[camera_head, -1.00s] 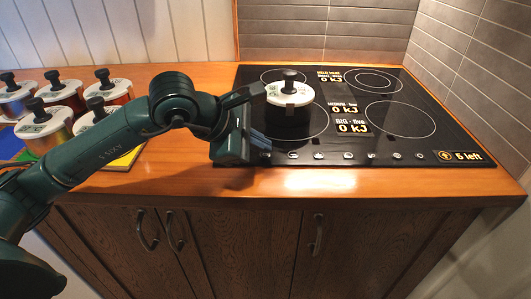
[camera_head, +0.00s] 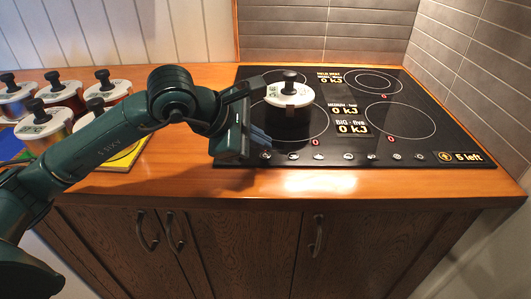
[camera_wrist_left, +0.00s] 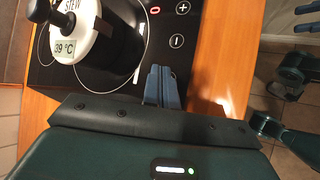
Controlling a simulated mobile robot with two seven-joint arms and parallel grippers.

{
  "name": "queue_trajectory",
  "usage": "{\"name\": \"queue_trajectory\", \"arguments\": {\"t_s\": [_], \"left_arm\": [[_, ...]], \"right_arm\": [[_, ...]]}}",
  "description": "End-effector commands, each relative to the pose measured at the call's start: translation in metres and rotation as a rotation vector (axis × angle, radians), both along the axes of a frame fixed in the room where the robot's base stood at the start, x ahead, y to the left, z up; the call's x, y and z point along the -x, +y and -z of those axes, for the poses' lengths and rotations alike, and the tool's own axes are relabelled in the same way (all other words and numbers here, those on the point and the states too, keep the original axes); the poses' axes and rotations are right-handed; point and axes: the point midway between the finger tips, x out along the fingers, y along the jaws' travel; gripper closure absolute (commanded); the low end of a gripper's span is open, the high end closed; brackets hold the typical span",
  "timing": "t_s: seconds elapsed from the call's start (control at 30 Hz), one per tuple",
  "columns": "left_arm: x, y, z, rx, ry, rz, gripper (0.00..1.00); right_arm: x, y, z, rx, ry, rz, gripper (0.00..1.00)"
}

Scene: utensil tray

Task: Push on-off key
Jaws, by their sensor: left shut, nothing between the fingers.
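The black cooktop (camera_head: 455,135) has a row of small keys along its front edge, with plus and minus keys clear in the left wrist view (camera_wrist_left: 182,8). Red zeros are lit on the cooktop beside its rings. My left gripper (camera_head: 264,138) is shut and empty, its blue fingertips pointing down at the front left of the cooktop, by the left end of the key row. In the left wrist view the fingertips (camera_wrist_left: 165,72) cover the surface under them, so I cannot tell whether they touch a key. The on-off key's symbol cannot be made out.
A white-lidded pot (camera_head: 289,92) stands on the front left ring, close behind the gripper. Several similar jars (camera_head: 62,95) stand on the wooden counter (camera_head: 200,185) at left. A tiled wall bounds the cooktop at the back and right.

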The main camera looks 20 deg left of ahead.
Motion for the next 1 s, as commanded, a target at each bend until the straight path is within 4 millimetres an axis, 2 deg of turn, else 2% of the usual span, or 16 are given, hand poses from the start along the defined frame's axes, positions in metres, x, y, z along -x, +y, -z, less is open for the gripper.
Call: {"name": "queue_trajectory", "arguments": {"t_s": [0.17,0.7,1.0], "left_arm": [[0.000,0.000,-0.007,0.001,-0.001,0.000,1.00],[0.000,0.000,-0.059,0.001,0.000,0.001,1.00],[0.000,0.000,-0.060,0.000,0.001,0.001,1.00]], "right_arm": [[0.000,0.000,-0.004,0.000,0.000,0.000,0.64],[0.000,0.000,-0.030,0.000,0.000,0.000,0.64],[0.000,0.000,-0.030,0.000,-0.001,0.000,0.64]]}}
